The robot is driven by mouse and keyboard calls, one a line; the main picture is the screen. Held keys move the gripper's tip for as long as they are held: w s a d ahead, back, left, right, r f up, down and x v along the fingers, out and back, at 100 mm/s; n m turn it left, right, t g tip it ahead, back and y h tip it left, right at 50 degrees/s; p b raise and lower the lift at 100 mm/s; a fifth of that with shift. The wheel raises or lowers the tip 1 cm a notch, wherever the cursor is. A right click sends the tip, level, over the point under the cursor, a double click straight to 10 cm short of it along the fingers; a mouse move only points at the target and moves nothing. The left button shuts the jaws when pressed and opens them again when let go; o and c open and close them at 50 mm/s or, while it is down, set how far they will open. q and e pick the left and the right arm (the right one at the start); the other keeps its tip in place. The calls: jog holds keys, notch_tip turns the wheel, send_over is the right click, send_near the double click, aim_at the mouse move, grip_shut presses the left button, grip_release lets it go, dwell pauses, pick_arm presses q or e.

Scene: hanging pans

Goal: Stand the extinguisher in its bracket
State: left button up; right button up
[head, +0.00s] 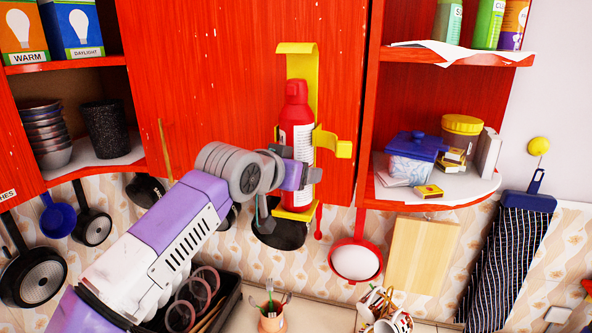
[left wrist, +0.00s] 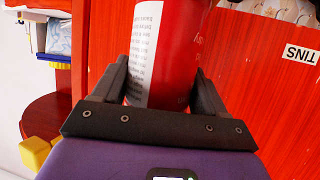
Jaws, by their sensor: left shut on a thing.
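The extinguisher (head: 295,103) is a red cylinder with a white label, upright in front of the yellow bracket (head: 297,55) on the red cabinet door. The bracket has a hook over the top, a side arm (head: 343,146) right of the extinguisher and a yellow foot (head: 295,214) below. My left gripper (head: 308,175) is shut around the extinguisher's lower body. In the left wrist view its two dark fingers (left wrist: 160,78) flank the red body (left wrist: 178,50). My gripper hides part of the lower body, and I cannot tell whether the base touches the foot. My right gripper is out of view.
Open shelves flank the door: bowls (head: 45,135) on the left, a blue-lidded jar (head: 412,155) and small boxes on the right. Pans, a red-rimmed pan (head: 355,260) and a cutting board (head: 422,255) hang below. A cutlery pot (head: 271,318) stands on the counter.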

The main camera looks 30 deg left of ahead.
pick_arm(q)
jog(key=o, duration=1.4)
jog(key=shift+f, duration=0.1)
jog(key=shift+c, duration=0.2)
